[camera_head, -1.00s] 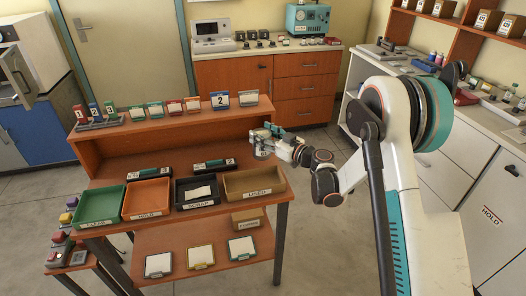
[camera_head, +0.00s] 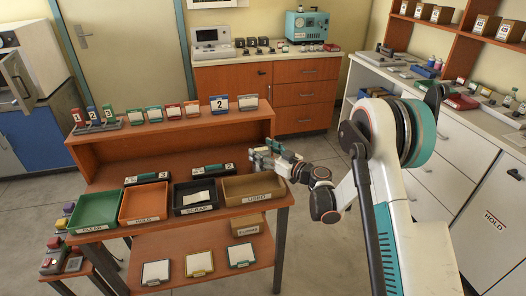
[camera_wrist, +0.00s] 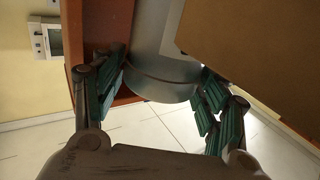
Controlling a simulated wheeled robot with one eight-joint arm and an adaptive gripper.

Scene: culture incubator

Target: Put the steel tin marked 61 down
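In the wrist view a plain grey steel tin (camera_wrist: 160,78) stands between the two green-padded fingers of my gripper (camera_wrist: 160,95). The pads lie close against both its sides, and I take it as held. No number on it is readable. A tan-brown panel covers part of the tin's upper right. In the head view my gripper (camera_head: 264,160) is just above the back of the tan USED tray (camera_head: 256,198), at the right end of the orange-brown bench. The tin is hard to make out there, and whether it touches a surface cannot be told.
The SCRAP tray (camera_head: 179,207), HOLD tray (camera_head: 134,217) and CLEAR tray (camera_head: 82,228) stand left of the USED tray. Two green-and-black holders (camera_head: 214,169) lie behind them. The raised shelf (camera_head: 150,147) carries several small numbered stands. A lower shelf holds several framed cards.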

